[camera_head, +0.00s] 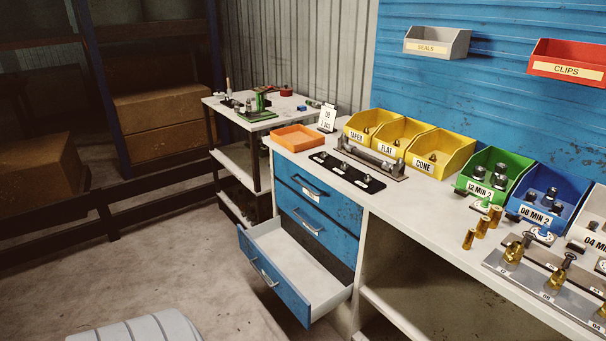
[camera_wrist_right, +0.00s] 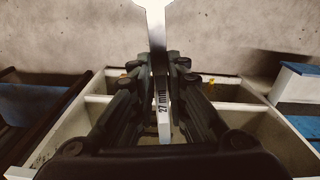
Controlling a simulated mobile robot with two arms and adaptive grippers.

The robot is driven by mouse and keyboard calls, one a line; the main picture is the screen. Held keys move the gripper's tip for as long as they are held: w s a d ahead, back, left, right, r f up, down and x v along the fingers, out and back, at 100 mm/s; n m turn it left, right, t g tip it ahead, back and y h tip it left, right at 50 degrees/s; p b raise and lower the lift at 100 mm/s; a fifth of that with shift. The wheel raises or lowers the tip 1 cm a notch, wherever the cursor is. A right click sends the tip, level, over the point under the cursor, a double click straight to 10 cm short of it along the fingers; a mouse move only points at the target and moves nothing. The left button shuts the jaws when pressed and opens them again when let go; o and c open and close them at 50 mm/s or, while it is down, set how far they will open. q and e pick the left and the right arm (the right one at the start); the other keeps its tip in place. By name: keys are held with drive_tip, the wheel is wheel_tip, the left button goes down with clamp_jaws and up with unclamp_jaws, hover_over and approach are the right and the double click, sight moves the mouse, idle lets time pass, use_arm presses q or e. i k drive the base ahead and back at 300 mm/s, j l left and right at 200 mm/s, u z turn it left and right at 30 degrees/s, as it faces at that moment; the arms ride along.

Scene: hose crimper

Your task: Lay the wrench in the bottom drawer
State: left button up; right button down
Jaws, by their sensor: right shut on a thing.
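The wrench (camera_wrist_right: 158,42), a bright metal one marked "27 mm", shows in the right wrist view. My right gripper (camera_wrist_right: 168,72) is shut on its shank, and its forked end points to the top of the picture. In the head view the bottom drawer (camera_head: 273,283) of the blue cabinet is pulled open. Its pale inside looks empty. The two drawers above it, the middle one (camera_head: 318,227) and the top one (camera_head: 318,192), are closed. Neither gripper shows in the head view.
Below the wrench in the right wrist view is a pale divided compartment frame (camera_wrist_right: 92,98); I cannot tell what it belongs to. The worktop (camera_head: 400,193) carries an orange tray (camera_head: 298,139), a black strip (camera_head: 347,172) and several labelled bins. Bare floor lies left of the open drawer.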

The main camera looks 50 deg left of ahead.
sight(273, 256)
drive_tip(key=i+j, duration=0.1)
drive_tip(key=j, duration=0.35)
drive_tip(key=i+j+u, duration=0.1)
drive_tip(key=j, duration=0.35)
drive_tip(key=i+j, duration=0.1)
drive_tip(key=j, duration=0.4)
drive_tip(key=i+j+u, duration=0.1)
drive_tip(key=j, duration=0.35)
drive_tip(key=i+j+u, duration=0.1)
drive_tip(key=j, duration=0.35)
drive_tip(key=i+j, duration=0.2)
drive_tip(key=j, duration=0.2)
drive_tip(key=i+j+u, duration=0.1)
drive_tip(key=j, duration=0.35)
drive_tip(key=i+j, duration=0.2)
drive_tip(key=j, duration=0.2)
